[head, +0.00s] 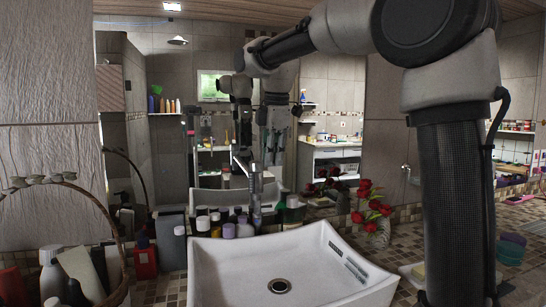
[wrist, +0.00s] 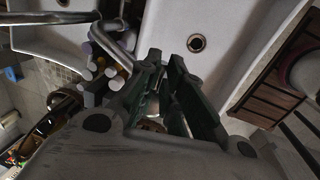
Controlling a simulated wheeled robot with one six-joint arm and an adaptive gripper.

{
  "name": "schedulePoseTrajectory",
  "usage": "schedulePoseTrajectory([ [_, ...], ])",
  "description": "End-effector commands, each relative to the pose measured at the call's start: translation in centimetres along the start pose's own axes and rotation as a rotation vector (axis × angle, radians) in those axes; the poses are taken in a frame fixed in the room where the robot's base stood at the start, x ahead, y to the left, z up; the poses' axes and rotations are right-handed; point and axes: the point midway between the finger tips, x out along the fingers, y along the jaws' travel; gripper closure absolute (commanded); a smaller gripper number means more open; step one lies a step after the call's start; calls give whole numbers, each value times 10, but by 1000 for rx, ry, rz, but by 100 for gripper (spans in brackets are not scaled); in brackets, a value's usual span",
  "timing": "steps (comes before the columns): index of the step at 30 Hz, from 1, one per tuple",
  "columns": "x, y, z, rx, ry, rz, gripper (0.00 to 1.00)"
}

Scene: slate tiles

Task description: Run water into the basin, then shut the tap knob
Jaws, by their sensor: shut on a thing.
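The white square basin (head: 215,268) stands on the counter in the head view, with its drain in the bottom. It also shows at the top of the wrist view (wrist: 225,35). No water stream or pooled water can be made out. The metal tap (head: 256,205) rises behind the basin's back rim; a curved metal pipe (wrist: 124,45) shows beside my fingers in the wrist view. My gripper (wrist: 164,62) has its dark green fingers close together, shut on the tap knob, which they mostly hide. How far the knob is turned cannot be told.
Several bottles (head: 229,231) crowd the counter behind and left of the basin. A wicker basket (head: 117,240) with bottles stands at the left, red flowers (head: 372,203) at the right. A large mirror behind the basin reflects the room and my arm.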

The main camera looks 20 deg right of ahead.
Motion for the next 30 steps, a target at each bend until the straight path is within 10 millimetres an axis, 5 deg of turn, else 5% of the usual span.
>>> schedulePoseTrajectory([
  [7, 1, 0, 0, -1, -1, -1, 100],
  [11, 0, 0, 0, -1, -1, -1, 69],
  [23, -6, 1, 0, 0, 0, 2, 69],
  [30, -51, 1, -1, 0, 1, 4, 69],
])
